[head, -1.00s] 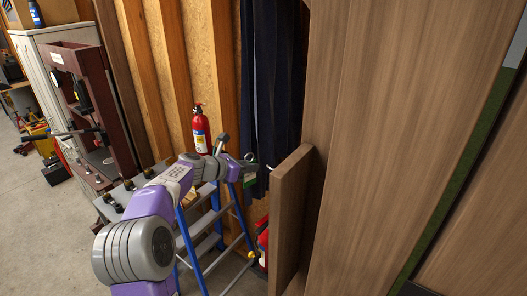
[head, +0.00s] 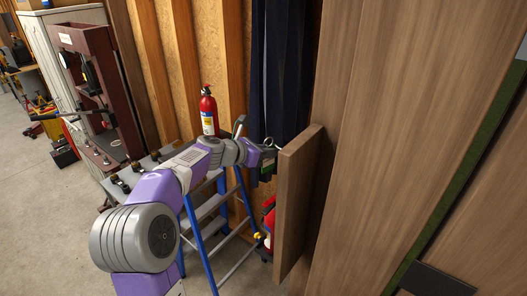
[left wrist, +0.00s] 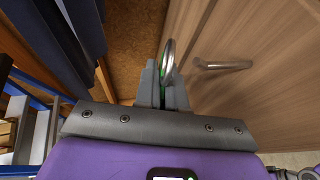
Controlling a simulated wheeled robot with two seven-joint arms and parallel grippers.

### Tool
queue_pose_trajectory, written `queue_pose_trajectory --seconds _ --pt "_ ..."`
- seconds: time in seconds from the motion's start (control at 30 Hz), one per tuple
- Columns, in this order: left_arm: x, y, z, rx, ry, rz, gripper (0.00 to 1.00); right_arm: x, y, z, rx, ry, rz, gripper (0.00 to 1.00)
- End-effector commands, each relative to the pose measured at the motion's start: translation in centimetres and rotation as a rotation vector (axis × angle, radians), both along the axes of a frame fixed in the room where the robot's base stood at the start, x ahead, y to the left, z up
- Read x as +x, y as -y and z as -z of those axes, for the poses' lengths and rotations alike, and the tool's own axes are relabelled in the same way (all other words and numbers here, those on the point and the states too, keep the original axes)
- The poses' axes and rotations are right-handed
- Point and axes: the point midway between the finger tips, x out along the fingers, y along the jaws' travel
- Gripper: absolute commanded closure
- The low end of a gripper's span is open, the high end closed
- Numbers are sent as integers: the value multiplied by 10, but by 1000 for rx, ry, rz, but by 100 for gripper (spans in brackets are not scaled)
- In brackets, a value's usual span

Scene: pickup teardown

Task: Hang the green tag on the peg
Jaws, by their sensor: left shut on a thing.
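My left gripper (head: 264,158) is shut on the green tag (head: 266,166), close to the left edge of a wooden panel. The tag is mostly hidden by the fingers. In the left wrist view, a sliver of green (left wrist: 163,88) shows between the fingers of the gripper (left wrist: 163,92). The tag's metal ring (left wrist: 167,60) stands up beyond the fingertips. The peg (left wrist: 222,65), a bent metal rod on the wood face, lies to the right of the ring, with a visible gap between them. I cannot make out the peg in the head view. My right gripper is not in view.
The wooden panel (head: 297,205) stands close to my left gripper's right. Dark cloth (head: 288,70) hangs behind it. A blue stepladder (head: 205,210) and a red fire extinguisher (head: 208,112) are to the left.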

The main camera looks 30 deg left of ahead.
Motion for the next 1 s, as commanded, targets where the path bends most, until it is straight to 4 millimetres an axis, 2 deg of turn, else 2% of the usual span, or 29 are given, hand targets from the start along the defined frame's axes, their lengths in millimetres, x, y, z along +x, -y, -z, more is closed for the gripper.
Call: queue_pose_trajectory --seconds 0.5,1.0 --pt "-2 30 7 1 0 1 100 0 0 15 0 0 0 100" --pt "-3 38 12 0 1 0 100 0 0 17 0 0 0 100"
